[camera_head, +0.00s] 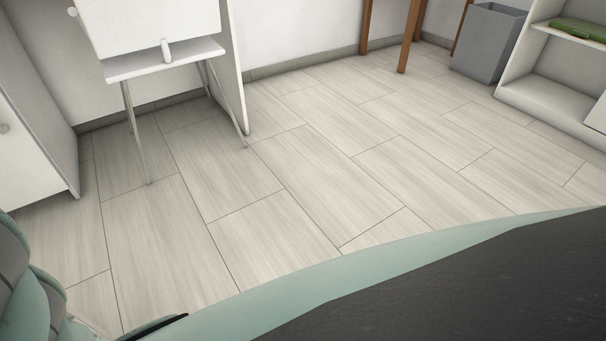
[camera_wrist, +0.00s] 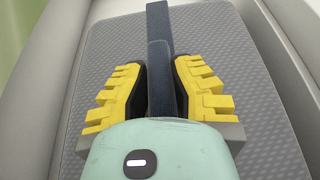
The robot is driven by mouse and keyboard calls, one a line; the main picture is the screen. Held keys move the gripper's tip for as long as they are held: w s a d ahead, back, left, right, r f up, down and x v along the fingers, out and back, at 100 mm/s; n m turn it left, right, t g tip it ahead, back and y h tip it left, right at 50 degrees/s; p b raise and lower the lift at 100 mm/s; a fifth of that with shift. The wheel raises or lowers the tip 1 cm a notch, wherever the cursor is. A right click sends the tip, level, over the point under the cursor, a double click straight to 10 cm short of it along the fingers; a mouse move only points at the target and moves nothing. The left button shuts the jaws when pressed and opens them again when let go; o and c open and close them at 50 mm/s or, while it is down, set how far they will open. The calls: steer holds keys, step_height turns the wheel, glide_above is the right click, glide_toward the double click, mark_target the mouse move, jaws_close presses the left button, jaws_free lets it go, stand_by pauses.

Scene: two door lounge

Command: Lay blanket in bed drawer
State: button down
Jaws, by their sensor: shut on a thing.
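In the wrist view, my gripper (camera_wrist: 158,80) has yellow ribbed fingers on both sides of a dark blue, narrow slab, which looks like the folded blanket (camera_wrist: 161,58) seen edge-on. The fingers are shut on it. The blanket stands out beyond the fingertips, over a grey textured surface (camera_wrist: 105,45). I cannot tell whether it touches that surface. The near part of the blanket is hidden behind the gripper's body. I cannot make out the bed drawer in either view. My gripper and the blanket do not show in the head view.
A white folding chair-like piece with thin metal legs (camera_head: 152,68) stands at the upper left, beside a white cabinet (camera_head: 30,140). A grey bin (camera_head: 485,45), wooden legs (camera_head: 410,38) and a white shelf (camera_head: 545,95) are at the upper right. The tiled floor (camera_head: 300,165) between is clear.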

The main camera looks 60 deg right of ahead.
step_height(320, 180, down, 2)
steer(key=shift+f+b, duration=0.15)
steer(key=shift+b, duration=0.4)
steer(key=shift+a+f+b, duration=0.15)
steer(key=shift+f+b, duration=0.4)
steer(key=shift+f, duration=0.05)
step_height(320, 180, down, 3)
steer(key=shift+r+b, duration=0.1)
steer(key=shift+b, duration=0.95)
steer(key=shift+r, duration=0.1)
steer(key=c, duration=1)
jaws_free()
steer(key=shift+s+d+r+p, duration=0.1)
steer(key=shift+d+p, duration=0.15)
steer(key=shift+p, duration=0.05)
steer(key=p+v, duration=0.4)
steer(key=v, duration=0.7)
steer(key=shift+d+p, duration=0.3)
